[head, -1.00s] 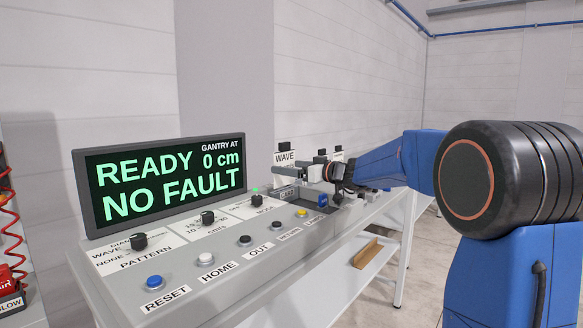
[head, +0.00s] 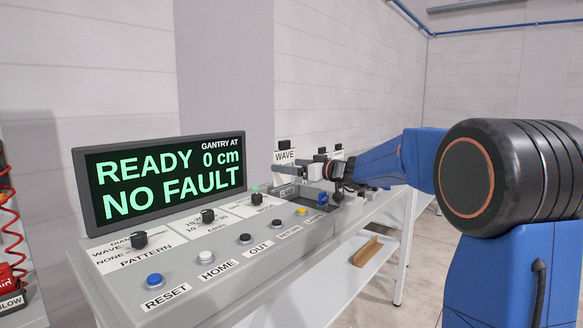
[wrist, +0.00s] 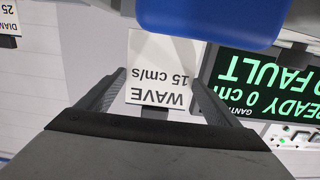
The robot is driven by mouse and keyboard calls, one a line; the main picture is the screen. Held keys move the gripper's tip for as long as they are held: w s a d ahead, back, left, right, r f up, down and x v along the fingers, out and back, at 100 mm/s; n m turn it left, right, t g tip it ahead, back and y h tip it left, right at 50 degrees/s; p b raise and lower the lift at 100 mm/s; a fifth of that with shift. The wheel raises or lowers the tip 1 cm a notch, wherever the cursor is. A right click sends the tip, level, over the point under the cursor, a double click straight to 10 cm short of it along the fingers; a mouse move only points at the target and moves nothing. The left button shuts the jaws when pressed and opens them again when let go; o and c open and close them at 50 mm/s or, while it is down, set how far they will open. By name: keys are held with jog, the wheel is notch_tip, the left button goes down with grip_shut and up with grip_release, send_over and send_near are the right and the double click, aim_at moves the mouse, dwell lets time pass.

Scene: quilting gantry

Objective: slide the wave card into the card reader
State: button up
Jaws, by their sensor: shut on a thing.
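The wave card (head: 285,157) is white with black print and a black tab on top. My gripper (head: 281,171) is shut on it and holds it upright over the far part of the console. In the wrist view the wave card (wrist: 165,62) reads upside down, "WAVE 15 cm/s", between the two dark fingers of my gripper (wrist: 157,82). A grey unit with a small dark label, which looks like the card reader (head: 287,192), sits on the console just below my gripper. Its slot is too small to make out, and I cannot tell whether the card touches it.
The grey console (head: 215,288) carries knobs and a row of buttons. The display (head: 160,180) reads "READY 0 cm NO FAULT" and stands left of my gripper. More cards with black tabs (head: 320,157) stand behind my gripper. Another card (wrist: 8,20) shows at the wrist view's corner.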

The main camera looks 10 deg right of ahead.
aim_at(285, 177)
jog(key=shift+f, duration=2.25)
jog(key=shift+r, duration=0.1)
dwell(0.4)
jog(key=shift+r, duration=1.8)
jog(key=shift+f, duration=1.8)
dwell(0.7)
jog(key=o, duration=1)
jog(key=shift+s+d, duration=0.1)
